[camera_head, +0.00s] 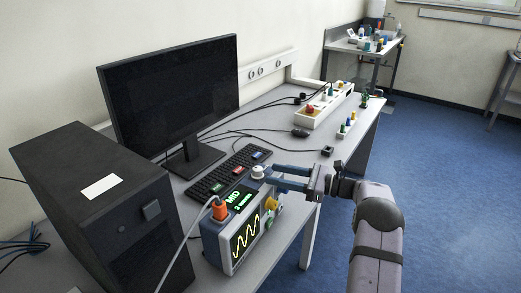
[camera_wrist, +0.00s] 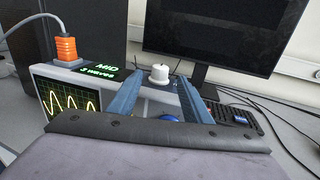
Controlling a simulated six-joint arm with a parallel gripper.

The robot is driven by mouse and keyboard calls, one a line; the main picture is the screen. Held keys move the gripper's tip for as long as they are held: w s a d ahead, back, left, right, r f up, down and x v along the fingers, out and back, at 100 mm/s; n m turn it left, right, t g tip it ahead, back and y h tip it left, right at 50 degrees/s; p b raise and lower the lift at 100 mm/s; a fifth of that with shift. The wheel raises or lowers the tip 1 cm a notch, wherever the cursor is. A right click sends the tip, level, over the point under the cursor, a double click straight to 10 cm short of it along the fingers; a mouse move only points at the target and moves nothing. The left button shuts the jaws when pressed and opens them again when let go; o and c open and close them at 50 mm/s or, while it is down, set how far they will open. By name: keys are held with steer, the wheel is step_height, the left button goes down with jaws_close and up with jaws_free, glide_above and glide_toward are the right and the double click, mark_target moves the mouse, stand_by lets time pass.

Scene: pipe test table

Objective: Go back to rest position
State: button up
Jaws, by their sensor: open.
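My gripper (camera_head: 276,178) is open, with its two blue fingers pointing left over the top of the test device (camera_head: 214,246). In the wrist view the fingers of my gripper (camera_wrist: 158,98) stand apart, with a white knob (camera_wrist: 159,74) seen beyond and between their tips. The white knob (camera_head: 258,171) sits on the device's top, close to the fingertips; I cannot tell if they touch it. The device screen shows a yellow wave and the words "MID" and "3 waves". An orange plug (camera_head: 219,209) with a grey cable stands upright in its top.
A black computer tower (camera_head: 100,215) and a monitor (camera_head: 170,90) stand left and behind. A keyboard (camera_head: 215,178) lies behind the device. Cables and a white tray (camera_head: 325,105) of small parts lie at the far end. Open floor (camera_head: 450,200) is to the right.

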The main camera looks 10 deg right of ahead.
steer(key=shift+s+r+g+h+p, duration=0.3)
steer(key=shift+s+r+h+p, duration=0.1)
steer(key=shift+r+p, duration=0.15)
steer(key=s+a+n+g+h+p, duration=0.3)
steer(key=s+a+n+h, duration=0.15)
steer(key=s, duration=0.45)
steer(key=s+a+n+g+h+p, duration=0.3)
steer(key=s+n+g+p, duration=0.15)
steer(key=s, duration=0.35)
steer(key=s+d+n+h+p, duration=0.1)
steer(key=s+n+h, duration=0.2)
steer(key=s+n, duration=0.4)
steer(key=s+d+n+h+p, duration=0.1)
steer(key=s+n+h, duration=0.3)
steer(key=s+n, duration=0.4)
steer(key=s+g+p, duration=0.1)
steer(key=s, duration=0.4)
steer(key=shift+d+f+p, duration=0.3)
steer(key=shift+d, duration=0.05)
